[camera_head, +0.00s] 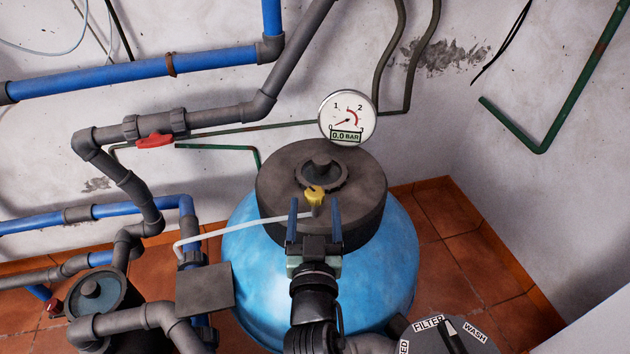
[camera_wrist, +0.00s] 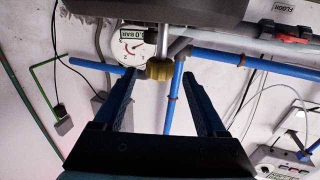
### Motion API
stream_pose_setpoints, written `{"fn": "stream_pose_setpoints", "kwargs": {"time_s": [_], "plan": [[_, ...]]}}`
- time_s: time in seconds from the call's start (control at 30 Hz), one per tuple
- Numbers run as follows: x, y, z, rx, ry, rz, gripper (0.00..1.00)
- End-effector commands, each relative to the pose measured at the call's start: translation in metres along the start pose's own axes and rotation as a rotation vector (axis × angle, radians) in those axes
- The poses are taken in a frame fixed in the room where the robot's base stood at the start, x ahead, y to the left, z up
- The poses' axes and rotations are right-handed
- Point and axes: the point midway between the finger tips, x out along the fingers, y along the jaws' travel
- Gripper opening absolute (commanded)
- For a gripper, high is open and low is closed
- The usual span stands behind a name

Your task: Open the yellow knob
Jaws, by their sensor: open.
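The yellow knob (camera_head: 315,193) sits on a small valve at the front of the dark lid on the blue tank (camera_head: 375,270). It also shows in the wrist view (camera_wrist: 159,71), below the dark lid edge. My gripper (camera_head: 314,208) is open, with one blue finger on each side of the knob's line. In the wrist view the knob appears between and slightly beyond the fingertips (camera_wrist: 159,76), with a gap on both sides. I see no contact. A white thin hose (camera_head: 240,232) runs left from the valve.
A round gauge (camera_head: 347,118) reading 0.0 BAR stands behind the lid. A red valve handle (camera_head: 154,141) sits on grey pipes at the left. A dark dial marked FILTER and WASH (camera_head: 445,335) is at lower right. Tiled floor (camera_head: 480,265) shows at the right.

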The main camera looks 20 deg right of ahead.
Motion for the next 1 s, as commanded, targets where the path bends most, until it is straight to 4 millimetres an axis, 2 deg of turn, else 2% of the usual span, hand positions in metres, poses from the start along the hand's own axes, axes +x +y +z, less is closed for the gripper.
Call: {"fn": "stream_pose_setpoints", "kwargs": {"time_s": [0.03,0.2,0.4,0.6,0.83,0.87,1.0], "plan": [[0.011,0.000,-0.001,0.001,0.003,0.001,0.74],[0.040,0.001,0.000,0.000,0.002,0.001,0.74],[0.063,0.000,0.000,0.001,0.002,0.000,0.74],[0.071,0.000,0.000,0.001,0.001,0.000,0.74],[0.071,0.000,0.000,0.000,0.001,0.000,0.74],[0.071,0.000,0.000,0.000,0.001,0.000,0.72],[0.071,0.000,0.000,0.000,0.001,0.000,0.47]]}}
